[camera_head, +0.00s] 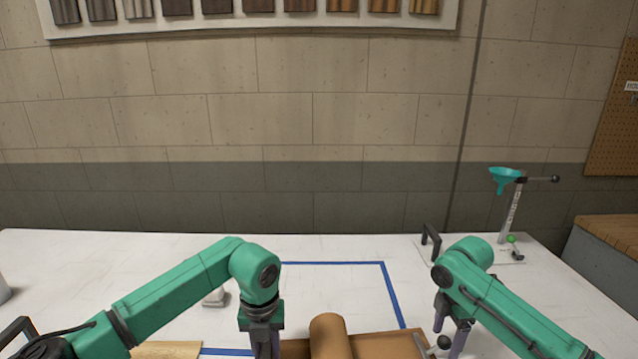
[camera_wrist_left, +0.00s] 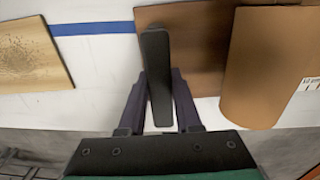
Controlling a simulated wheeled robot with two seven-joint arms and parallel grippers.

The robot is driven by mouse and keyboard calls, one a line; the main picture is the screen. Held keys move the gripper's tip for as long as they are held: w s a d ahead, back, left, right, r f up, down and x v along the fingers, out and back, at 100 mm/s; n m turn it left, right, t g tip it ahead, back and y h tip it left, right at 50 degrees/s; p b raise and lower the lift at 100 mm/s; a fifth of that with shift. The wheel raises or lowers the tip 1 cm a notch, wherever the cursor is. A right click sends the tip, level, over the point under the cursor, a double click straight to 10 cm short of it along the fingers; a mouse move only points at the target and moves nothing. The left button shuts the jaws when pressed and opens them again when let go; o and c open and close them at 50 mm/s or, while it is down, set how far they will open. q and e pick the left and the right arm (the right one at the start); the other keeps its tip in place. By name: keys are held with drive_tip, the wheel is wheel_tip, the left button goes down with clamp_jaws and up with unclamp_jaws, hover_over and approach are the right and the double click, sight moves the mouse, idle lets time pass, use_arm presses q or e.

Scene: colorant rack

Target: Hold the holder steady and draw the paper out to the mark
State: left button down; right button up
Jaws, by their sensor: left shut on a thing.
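The holder is a brown board (camera_head: 385,346) at the bottom of the head view, partly cut off; it also shows in the left wrist view (camera_wrist_left: 203,45). A brown paper roll (camera_head: 330,338) lies on it, large in the left wrist view (camera_wrist_left: 265,70). My left gripper (camera_wrist_left: 158,103) is shut on the holder's black upright handle (camera_wrist_left: 157,60), left of the roll. In the head view its fingertips are cut off. My right gripper (camera_head: 450,328) has its fingers apart near a grey knob (camera_head: 442,343) at the holder's right end. A scale (camera_wrist_left: 312,84) shows beside the roll; the mark is not identifiable.
A speckled wooden board (camera_wrist_left: 30,55) lies left of the holder.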

sight(446, 338)
use_arm(q)
drive_tip(key=c, duration=0.5)
unclamp_jaws()
use_arm(e)
wheel_tip(446, 338, up, 10)
drive_tip(key=shift+f, duration=0.1)
